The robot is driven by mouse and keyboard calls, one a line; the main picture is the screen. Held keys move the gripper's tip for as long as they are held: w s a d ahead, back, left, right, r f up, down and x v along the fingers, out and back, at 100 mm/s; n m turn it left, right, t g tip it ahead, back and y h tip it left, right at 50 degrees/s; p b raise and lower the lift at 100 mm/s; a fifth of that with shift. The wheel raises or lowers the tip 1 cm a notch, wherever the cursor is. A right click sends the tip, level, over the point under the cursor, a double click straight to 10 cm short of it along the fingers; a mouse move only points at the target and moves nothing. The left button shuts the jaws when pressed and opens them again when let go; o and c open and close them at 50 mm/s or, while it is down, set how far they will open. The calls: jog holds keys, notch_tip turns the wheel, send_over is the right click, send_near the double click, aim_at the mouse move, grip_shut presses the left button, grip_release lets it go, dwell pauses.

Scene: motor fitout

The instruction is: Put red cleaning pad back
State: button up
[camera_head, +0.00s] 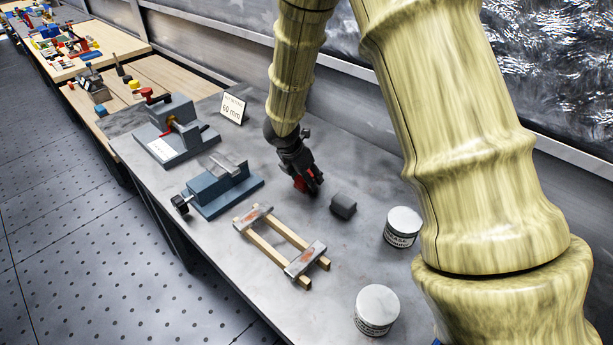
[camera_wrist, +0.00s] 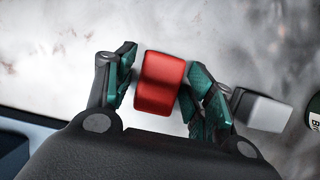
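The red cleaning pad (camera_wrist: 160,82) is a small red block between the two fingers of my gripper (camera_wrist: 158,85) in the wrist view. A narrow strip of bench shows between the left finger and the pad. The right finger is very close to the pad or touching it. The fingers look open around the pad, not closed on it. In the head view my gripper (camera_head: 309,183) points down at the grey bench, and a bit of the red pad (camera_head: 301,184) shows there, mostly hidden by the fingers. I cannot tell whether the pad rests on the bench.
A dark grey block (camera_head: 343,206) sits just right of my gripper; it also shows in the wrist view (camera_wrist: 262,110). Two white-lidded cans (camera_head: 403,222) (camera_head: 377,307) stand further right. A wooden frame (camera_head: 270,240), blue vise (camera_head: 220,190) and grey fixture (camera_head: 172,140) lie left.

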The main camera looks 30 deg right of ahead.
dwell(0.3)
jog(key=shift+r, duration=0.2)
jog(key=b+v, duration=0.1)
jog(key=v, duration=1.1)
jog(key=shift+b, duration=0.3)
